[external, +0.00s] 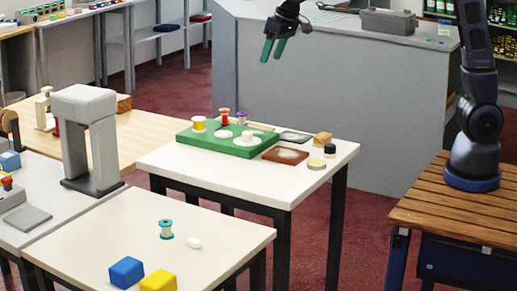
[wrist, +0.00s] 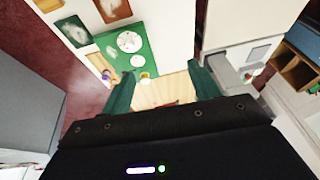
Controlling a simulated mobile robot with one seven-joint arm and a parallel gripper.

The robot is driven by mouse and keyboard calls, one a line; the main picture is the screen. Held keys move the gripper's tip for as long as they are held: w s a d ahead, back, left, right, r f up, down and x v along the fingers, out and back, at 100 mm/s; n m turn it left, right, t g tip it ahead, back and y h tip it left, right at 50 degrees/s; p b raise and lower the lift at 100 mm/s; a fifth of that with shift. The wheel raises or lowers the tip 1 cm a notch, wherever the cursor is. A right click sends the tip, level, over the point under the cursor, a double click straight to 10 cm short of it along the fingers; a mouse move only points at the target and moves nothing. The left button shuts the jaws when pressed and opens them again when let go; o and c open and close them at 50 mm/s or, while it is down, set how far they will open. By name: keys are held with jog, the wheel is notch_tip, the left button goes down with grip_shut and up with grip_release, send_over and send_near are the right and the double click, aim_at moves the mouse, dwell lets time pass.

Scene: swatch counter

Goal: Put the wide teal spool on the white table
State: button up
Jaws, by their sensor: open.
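My gripper (external: 273,50), with green fingers, is open and empty, high above and behind the second table, far from the spool. Both fingers also show in the wrist view (wrist: 161,70).
A grey arch (external: 105,140) stands at left.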

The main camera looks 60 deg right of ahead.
jog(key=w+a+f, duration=0.2)
jog(key=a+f, duration=0.1)
jog(key=a, duration=0.3)
jog(key=w+a+f, duration=0.3)
jog(key=a, duration=0.3)
jog(key=n, duration=0.2)
send_near(166, 222)
jog(key=shift+t+h, duration=0.3)
jog(key=shift+t, duration=0.1)
jog(key=x, duration=0.2)
jog(key=s+x, duration=0.1)
jog(key=x, duration=0.1)
jog(key=shift+w+a+f, duration=0.1)
jog(key=shift+w+f, duration=0.1)
jog(key=shift+f, duration=0.4)
jog(key=shift+a+x, duration=0.2)
jog(key=shift+x, duration=2.75)
jog(key=shift+w, duration=0.15)
jog(key=c, duration=1.1)
jog(key=shift+r, duration=0.15)
